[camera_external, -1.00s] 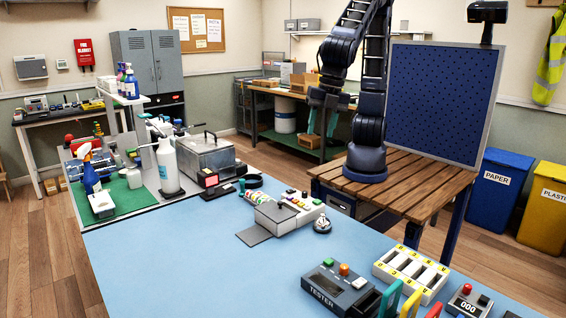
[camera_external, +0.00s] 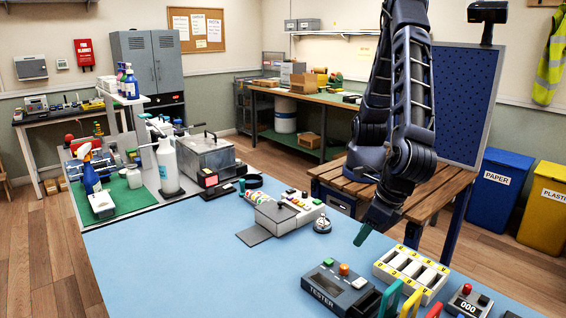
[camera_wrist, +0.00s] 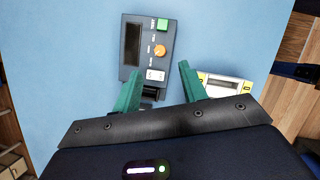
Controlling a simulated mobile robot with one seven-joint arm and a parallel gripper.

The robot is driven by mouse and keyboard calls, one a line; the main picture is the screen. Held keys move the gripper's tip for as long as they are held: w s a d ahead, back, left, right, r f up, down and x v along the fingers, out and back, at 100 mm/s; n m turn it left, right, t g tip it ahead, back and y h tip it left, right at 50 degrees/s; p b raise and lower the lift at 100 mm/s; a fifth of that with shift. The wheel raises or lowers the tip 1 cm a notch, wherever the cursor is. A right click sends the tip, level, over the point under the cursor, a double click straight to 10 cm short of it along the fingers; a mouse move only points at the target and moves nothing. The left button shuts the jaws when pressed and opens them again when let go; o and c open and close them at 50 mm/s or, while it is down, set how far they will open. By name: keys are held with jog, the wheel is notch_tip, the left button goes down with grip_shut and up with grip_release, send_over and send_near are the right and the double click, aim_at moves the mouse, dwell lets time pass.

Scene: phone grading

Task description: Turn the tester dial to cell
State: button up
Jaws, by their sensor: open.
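The tester (camera_external: 340,288) is a dark box at the front of the blue table, lettered TESTER, with a green button (camera_external: 328,262) and an orange dial (camera_external: 344,269) on top. In the wrist view the tester (camera_wrist: 132,68) lies ahead of my fingers, with its orange dial (camera_wrist: 159,50) beside small printed labels and the green button (camera_wrist: 163,25) near its far end. The label the dial points to is too small to read. My gripper (camera_wrist: 158,80) is open and empty, its green fingers apart above the tester's near end. In the external view my gripper (camera_external: 362,235) is above the table, behind the tester.
A white tray with yellow-marked slots (camera_external: 411,270) stands right of the tester. Coloured upright handles (camera_external: 390,298) stand close at its front right. A counter box (camera_external: 468,302) and a bell (camera_external: 322,224) are nearby. The table's left front is clear.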

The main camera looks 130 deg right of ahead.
aim_at(345, 267)
jog(key=x, duration=0.7)
jog(key=a+x, duration=0.1)
jog(key=x, duration=0.3)
jog(key=shift+d+f, duration=0.1)
jog(key=shift+f, duration=0.3)
grip_shut()
